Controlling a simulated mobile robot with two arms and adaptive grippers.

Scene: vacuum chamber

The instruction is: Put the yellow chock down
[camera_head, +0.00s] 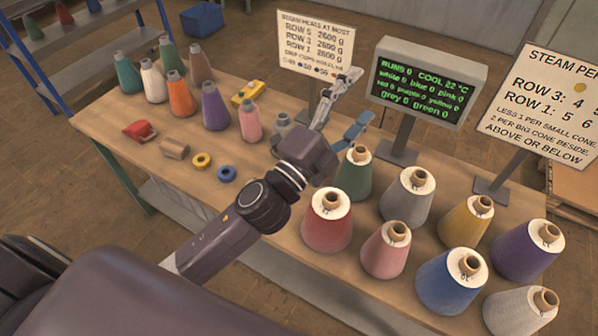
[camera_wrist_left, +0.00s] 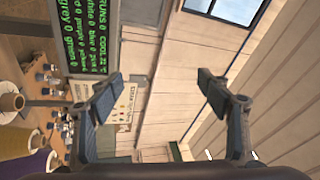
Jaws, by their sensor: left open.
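The yellow chock (camera_head: 247,94) lies on the wooden table near its back edge, behind the pink small cone. My left gripper (camera_head: 358,97) is open, to the right of the chock and clearly apart from it, above the table in front of the signs. In the left wrist view the two fingers (camera_wrist_left: 158,82) stand wide apart with nothing between them. The chock cannot be made out in that view. My right gripper is not in view.
Several small cones (camera_head: 180,94) stand at the table's left. Big cones (camera_head: 326,220) crowd its right. A red piece (camera_head: 139,130), a brown roll (camera_head: 174,149), a yellow ring (camera_head: 201,160) and a blue ring (camera_head: 227,174) lie at front left. A screen (camera_head: 421,85) stands behind.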

